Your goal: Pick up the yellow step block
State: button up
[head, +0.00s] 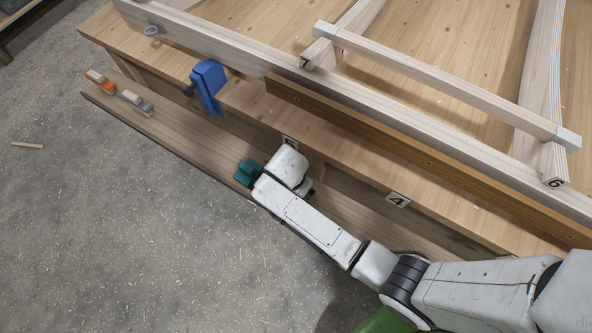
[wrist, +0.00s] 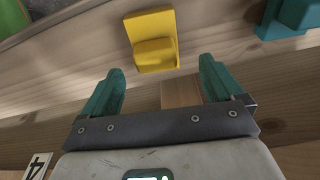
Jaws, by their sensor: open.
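The yellow step block (wrist: 152,40) lies on the wooden shelf in the wrist view, just beyond my fingertips and roughly centred between them. It has a flat plate with a raised step at the near side. My gripper (wrist: 161,72) has two teal fingers spread apart, with nothing between them but shelf and a small wooden piece. The fingers appear apart from the block. In the head view the yellow block is hidden behind my arm.
A teal block (wrist: 292,16) sits to the right on the same shelf; a teal shape (head: 247,173) shows beside my wrist. A blue clamp (head: 208,86) hangs on the bench edge (head: 235,98). Orange (head: 100,80) and grey (head: 136,102) tools lie at the shelf's far left.

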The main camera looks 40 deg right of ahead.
jog(key=f, duration=0.5)
jog(key=shift+s+d+f+b, duration=0.1)
jog(key=shift+s+b, duration=0.1)
jog(key=shift+b, duration=0.15)
jog(key=c, duration=1.6)
